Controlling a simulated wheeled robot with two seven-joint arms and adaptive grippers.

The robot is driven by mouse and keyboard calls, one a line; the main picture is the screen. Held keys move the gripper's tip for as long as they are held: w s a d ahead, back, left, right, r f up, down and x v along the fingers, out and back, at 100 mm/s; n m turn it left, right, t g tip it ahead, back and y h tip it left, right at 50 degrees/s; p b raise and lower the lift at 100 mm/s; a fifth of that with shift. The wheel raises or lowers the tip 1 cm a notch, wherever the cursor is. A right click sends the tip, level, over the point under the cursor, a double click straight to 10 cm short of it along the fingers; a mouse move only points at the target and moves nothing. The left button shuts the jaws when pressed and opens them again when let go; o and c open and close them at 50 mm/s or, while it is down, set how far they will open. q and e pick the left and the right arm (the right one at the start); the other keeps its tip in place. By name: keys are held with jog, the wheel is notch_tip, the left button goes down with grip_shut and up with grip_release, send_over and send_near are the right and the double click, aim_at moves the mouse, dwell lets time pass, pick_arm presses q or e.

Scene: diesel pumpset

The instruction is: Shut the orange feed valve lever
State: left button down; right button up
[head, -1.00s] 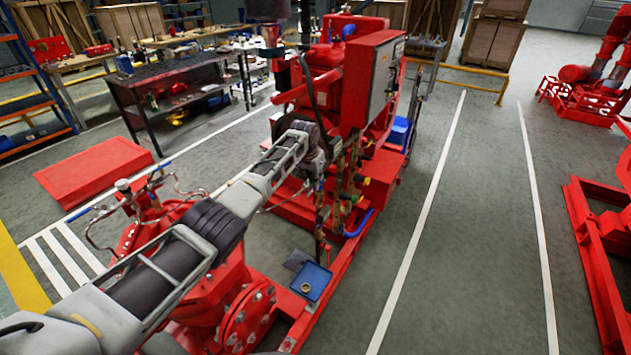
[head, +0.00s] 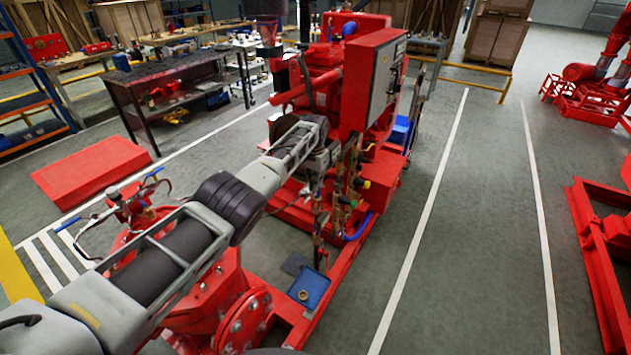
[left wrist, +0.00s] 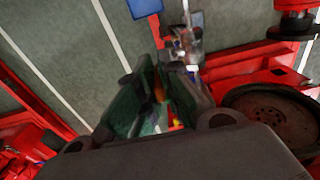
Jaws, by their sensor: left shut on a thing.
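My left arm reaches in from the left to the valve pipework (head: 350,185) on the front of the red pumpset (head: 312,70). My left gripper (head: 332,158) is small and partly hidden among the pipes in the head view. In the left wrist view, the dark fingers of my left gripper (left wrist: 160,100) are closed in around a small orange piece, which looks like the feed valve lever (left wrist: 158,88). Most of the lever is hidden by the fingers, and its angle cannot be told. My right gripper is in neither view.
A red control box (head: 372,80) stands just above the pipework. A blue tray (head: 318,288) with a ring in it lies below on the red base frame. A dark workbench (head: 165,75) stands behind at the left.

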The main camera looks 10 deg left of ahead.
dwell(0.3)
pick_arm(q)
jog(key=c, duration=1.6)
grip_release()
jog(key=shift+w+f, duration=0.1)
jog(key=shift+r, duration=0.25)
jog(key=shift+s+r, duration=0.15)
jog(key=shift+r, duration=2.75)
jog(key=shift+s+r, duration=0.1)
jog(key=shift+r, duration=2.75)
